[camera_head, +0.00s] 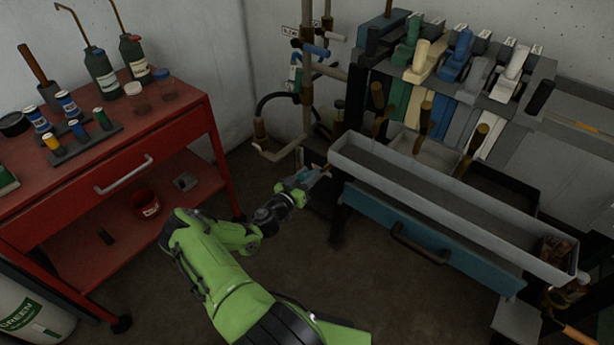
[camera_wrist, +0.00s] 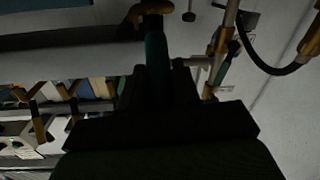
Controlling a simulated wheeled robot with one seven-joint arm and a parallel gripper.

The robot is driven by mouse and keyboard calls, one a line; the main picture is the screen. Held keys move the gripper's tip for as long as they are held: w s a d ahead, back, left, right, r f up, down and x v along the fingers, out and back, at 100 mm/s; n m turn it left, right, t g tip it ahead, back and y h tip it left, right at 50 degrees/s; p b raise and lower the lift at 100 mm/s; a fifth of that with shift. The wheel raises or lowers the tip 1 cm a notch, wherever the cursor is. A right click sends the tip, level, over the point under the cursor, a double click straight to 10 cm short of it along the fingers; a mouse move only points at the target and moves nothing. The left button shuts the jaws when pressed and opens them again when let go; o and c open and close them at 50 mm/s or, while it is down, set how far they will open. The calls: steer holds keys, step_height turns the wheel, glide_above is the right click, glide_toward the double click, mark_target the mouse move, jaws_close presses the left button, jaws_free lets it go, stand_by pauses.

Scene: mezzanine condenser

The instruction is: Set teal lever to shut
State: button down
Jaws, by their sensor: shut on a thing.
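In the wrist view a teal lever (camera_wrist: 156,50) runs down from a brass valve body (camera_wrist: 151,10) at the top. My gripper (camera_wrist: 157,75) is shut on this lever, with one dark finger on each side of it. In the head view my gripper (camera_head: 309,180) reaches to the left end of the grey trough, low down. A bit of teal (camera_head: 321,172) shows at its fingertips there. The valve body is hard to make out in the head view, and the lever's markings cannot be read.
A second teal handle (camera_wrist: 224,68) is on a brass pipe at right in the wrist view. A grey trough (camera_head: 440,195) and teal drawer (camera_head: 420,232) stand right of my arm. A red cart (camera_head: 165,125) stands left. Open floor lies between.

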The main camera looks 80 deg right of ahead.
mark_target(310, 172)
steer(key=shift+s+d+r+y+p, duration=0.15)
steer(key=shift+r+y+p, duration=0.45)
steer(key=shift+p, duration=0.6)
steer(key=d+r+t+y+p, duration=0.1)
steer(key=r+p, duration=0.1)
steer(key=p, duration=0.2)
steer(key=shift+s+d+y, duration=0.1)
steer(key=shift+s+y, duration=0.05)
steer(key=shift+y, duration=0.25)
steer(key=y+p, duration=0.1)
steer(key=d+r+y+p, duration=0.1)
steer(key=p, duration=0.1)
steer(key=shift+s+d+m+t, duration=0.2)
steer(key=shift+s+m+t, duration=0.1)
steer(key=shift+t, duration=0.1)
steer(key=shift+s+d+r+t+y+p, duration=0.15)
steer(key=shift+d+t+y+p, duration=0.1)
steer(key=shift+d+y+p, duration=0.25)
steer(key=shift+s+d+r+t+y+p, duration=0.15)
steer(key=shift+d+t+y+p, duration=0.15)
steer(key=shift+y+p, duration=0.25)
steer(key=shift+f, duration=0.1)
steer(key=c, duration=0.9)
jaws_free()
